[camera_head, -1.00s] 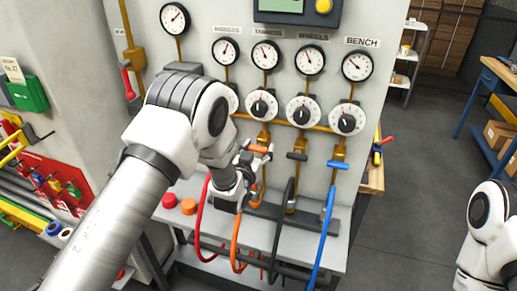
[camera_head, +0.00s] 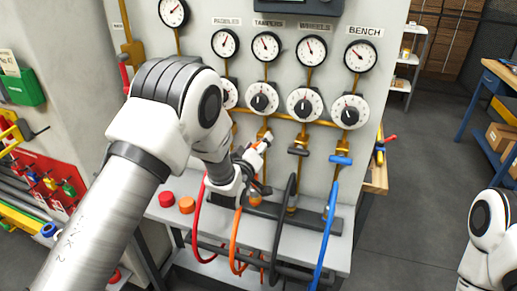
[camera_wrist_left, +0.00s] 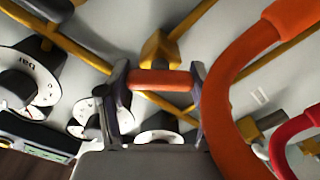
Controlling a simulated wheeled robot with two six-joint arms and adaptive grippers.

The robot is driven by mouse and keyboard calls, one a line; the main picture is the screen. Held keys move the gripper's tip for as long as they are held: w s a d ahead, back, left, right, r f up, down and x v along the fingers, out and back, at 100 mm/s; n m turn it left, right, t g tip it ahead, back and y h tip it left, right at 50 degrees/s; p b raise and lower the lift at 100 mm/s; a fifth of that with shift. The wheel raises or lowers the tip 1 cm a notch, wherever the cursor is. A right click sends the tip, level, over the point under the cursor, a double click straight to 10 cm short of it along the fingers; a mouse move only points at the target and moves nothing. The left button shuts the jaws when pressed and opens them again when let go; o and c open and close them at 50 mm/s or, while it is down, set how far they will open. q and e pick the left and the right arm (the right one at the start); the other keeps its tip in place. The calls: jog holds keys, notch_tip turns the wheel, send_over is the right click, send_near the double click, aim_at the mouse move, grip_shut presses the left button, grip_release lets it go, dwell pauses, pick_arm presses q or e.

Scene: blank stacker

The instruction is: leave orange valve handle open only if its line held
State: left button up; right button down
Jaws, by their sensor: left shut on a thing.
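The orange valve handle (camera_wrist_left: 160,80) lies between the two fingers of my left gripper (camera_wrist_left: 160,92) in the left wrist view, and the gripper is shut on it. In the head view the left gripper (camera_head: 262,146) is at the valve under the TAMPERS gauge (camera_head: 266,46), tilted up to the right, and largely hides the handle. The gauge's needle points up and slightly left. A dial (camera_head: 263,98) sits below this gauge. The orange hose (camera_head: 236,240) hangs below the valve. My right gripper is out of view.
Beside it are the dark handle (camera_head: 299,151) and blue handle (camera_head: 341,160), with black and blue hoses (camera_head: 328,232) below. A red button (camera_head: 166,199) and an orange button (camera_head: 187,205) are on the bench at left. The floor (camera_head: 420,215) at right is clear.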

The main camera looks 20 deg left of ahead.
pick_arm(q)
jog(key=n+b, duration=0.2)
jog(key=n, duration=0.3)
jog(key=shift+f+n, duration=0.15)
jog(key=shift+n, duration=0.15)
jog(key=shift+n+b, duration=0.8)
jog(key=shift+n, duration=1.4)
jog(key=o, duration=1.2)
jog(key=shift+a, duration=0.1)
jog(key=shift+c, duration=0.2)
jog(key=shift+s, duration=0.1)
jog(key=s, duration=1.2)
jog(key=shift+a, duration=0.2)
